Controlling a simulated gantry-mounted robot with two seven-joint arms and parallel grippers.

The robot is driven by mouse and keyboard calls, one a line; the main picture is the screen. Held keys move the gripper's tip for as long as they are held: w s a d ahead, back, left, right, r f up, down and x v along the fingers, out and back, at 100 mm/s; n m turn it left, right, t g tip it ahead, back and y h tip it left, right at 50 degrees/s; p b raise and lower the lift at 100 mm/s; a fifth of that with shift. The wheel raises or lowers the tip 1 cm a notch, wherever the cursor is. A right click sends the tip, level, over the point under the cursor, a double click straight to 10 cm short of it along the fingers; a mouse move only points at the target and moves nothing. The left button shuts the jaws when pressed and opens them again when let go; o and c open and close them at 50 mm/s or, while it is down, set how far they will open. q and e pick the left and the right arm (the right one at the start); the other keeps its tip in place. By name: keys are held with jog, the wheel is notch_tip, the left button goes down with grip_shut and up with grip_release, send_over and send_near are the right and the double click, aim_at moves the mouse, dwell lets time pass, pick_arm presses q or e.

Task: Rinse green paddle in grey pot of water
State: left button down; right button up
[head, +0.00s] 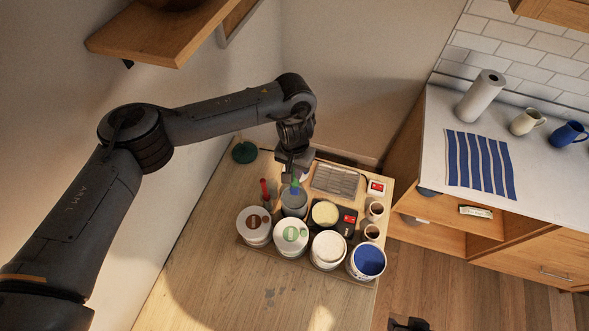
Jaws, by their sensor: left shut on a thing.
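My left gripper (294,172) is shut on the green paddle (295,184), above the grey pot (294,204) on the wooden table. Only a small green part of the paddle shows below the fingers, at the pot's mouth. Whether its lower end touches water cannot be told.
Red-handled tools (264,188) stand just left of the pot. A wire rack (335,180) lies behind right. The table's front left is clear.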

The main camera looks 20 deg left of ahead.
aim_at(295, 188)
pick_arm(q)
jog(key=shift+f+b, duration=2.55)
jog(key=shift+f, duration=3.25)
